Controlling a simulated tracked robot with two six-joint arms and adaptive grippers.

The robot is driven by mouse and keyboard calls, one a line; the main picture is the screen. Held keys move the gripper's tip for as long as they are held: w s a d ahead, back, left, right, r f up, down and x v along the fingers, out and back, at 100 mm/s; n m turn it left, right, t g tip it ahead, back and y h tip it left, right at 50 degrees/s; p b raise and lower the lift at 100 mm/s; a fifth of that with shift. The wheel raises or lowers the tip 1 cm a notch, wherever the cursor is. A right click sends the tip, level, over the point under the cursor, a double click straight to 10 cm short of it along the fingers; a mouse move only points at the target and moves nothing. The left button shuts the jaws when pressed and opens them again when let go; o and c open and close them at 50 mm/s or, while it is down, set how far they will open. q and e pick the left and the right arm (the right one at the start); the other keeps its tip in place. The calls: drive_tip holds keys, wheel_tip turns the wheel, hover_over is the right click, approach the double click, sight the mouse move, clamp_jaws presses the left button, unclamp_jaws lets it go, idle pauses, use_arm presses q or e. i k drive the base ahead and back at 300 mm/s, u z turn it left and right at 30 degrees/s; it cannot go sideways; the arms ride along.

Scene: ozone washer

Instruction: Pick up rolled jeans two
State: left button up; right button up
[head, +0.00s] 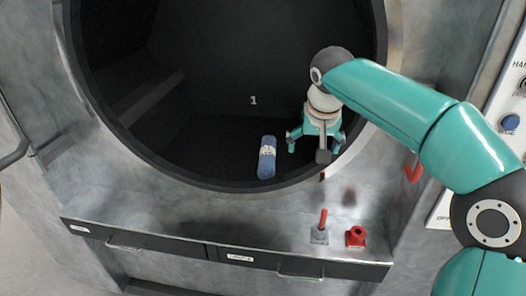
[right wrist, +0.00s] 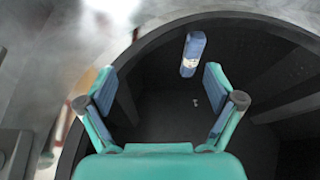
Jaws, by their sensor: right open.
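One roll of blue jeans (head: 267,158) with a pale band around its middle lies inside the dark round drum (head: 130,140), near the front rim. The roll also shows in the right wrist view (right wrist: 193,54), ahead of the fingers and right of the midline between them. My right gripper (head: 315,147) is open and empty, inside the drum mouth just right of the roll and apart from it. Its two fingers stand wide apart in the right wrist view (right wrist: 160,90). My left gripper is not in view.
The drum's thick rim (head: 215,187) curves close below the roll and the right gripper. A grey metal ledge (head: 190,212) in front carries a red lever (head: 322,220) and a red knob (head: 355,236). A control panel with a blue button (head: 510,122) stands at the right.

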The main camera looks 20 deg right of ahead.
sight(268, 151)
drive_tip(key=i, duration=0.95)
drive_tip(key=z, duration=0.05)
